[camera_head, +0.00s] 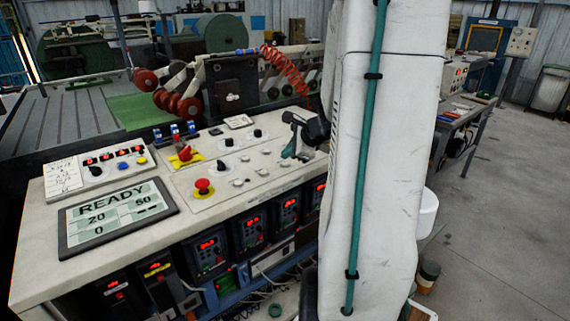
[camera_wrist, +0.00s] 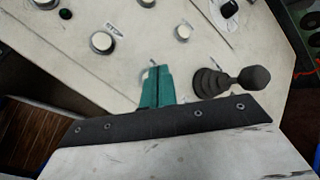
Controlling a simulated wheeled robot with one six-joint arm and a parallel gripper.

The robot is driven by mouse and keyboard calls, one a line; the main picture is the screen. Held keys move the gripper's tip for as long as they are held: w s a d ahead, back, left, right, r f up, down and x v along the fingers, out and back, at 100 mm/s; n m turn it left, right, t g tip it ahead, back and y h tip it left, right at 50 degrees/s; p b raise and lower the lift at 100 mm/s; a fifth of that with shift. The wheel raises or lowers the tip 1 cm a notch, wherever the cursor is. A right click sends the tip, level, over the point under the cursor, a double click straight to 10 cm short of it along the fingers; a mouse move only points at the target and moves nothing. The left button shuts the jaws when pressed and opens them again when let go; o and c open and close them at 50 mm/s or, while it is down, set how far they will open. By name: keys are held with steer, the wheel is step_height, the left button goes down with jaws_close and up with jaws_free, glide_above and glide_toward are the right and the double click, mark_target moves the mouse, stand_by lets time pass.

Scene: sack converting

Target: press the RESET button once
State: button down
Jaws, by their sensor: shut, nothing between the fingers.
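The control panel (camera_head: 130,228) is a pale sloped console with several round buttons. My gripper (camera_head: 289,154) is at its right part, low over the surface. In the wrist view my gripper (camera_wrist: 156,70) shows as teal fingers held together and empty. The fingertips overlap a small pale round spot, mostly hidden behind them. White round buttons lie beyond the fingers, one at the left (camera_wrist: 102,41) and one at the right (camera_wrist: 182,32). The button labels are too small to read, so I cannot tell which is RESET. I cannot tell whether the fingertips touch the panel.
A display (camera_head: 117,215) reads READY. Open floor (camera_head: 500,230) lies at the right.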

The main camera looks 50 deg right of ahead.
steer(key=shift+r, duration=2.5)
steer(key=shift+a+f+n+y, duration=0.15)
steer(key=shift+a+n+y, duration=0.2)
steer(key=shift+n, duration=0.15)
steer(key=a+n, duration=0.1)
steer(key=s+a+n+g+y, duration=0.1)
steer(key=a, duration=0.1)
steer(key=s+a+f+n, duration=0.1)
steer(key=shift+s+a+f+n+y, duration=0.1)
steer(key=shift+s+a+n+y, duration=0.05)
steer(key=shift+a+n+y, duration=0.15)
steer(key=s+a+r+n+g, duration=0.2)
steer(key=s+a+n, duration=0.3)
steer(key=a+n, duration=0.2)
steer(key=s+a+r+n+g+h, duration=0.1)
steer(key=s+a+r+n+g, duration=0.1)
steer(key=s+a+n, duration=0.3)
steer(key=s+a+r+n+g+h, duration=0.1)
steer(key=s+a+n, duration=0.5)
steer(key=a, duration=1.1)
steer(key=r+n+g, duration=0.1)
steer(key=n, duration=0.3)
steer(key=shift+a+n+g, duration=0.15)
steer(key=shift+n+g, duration=0.25)
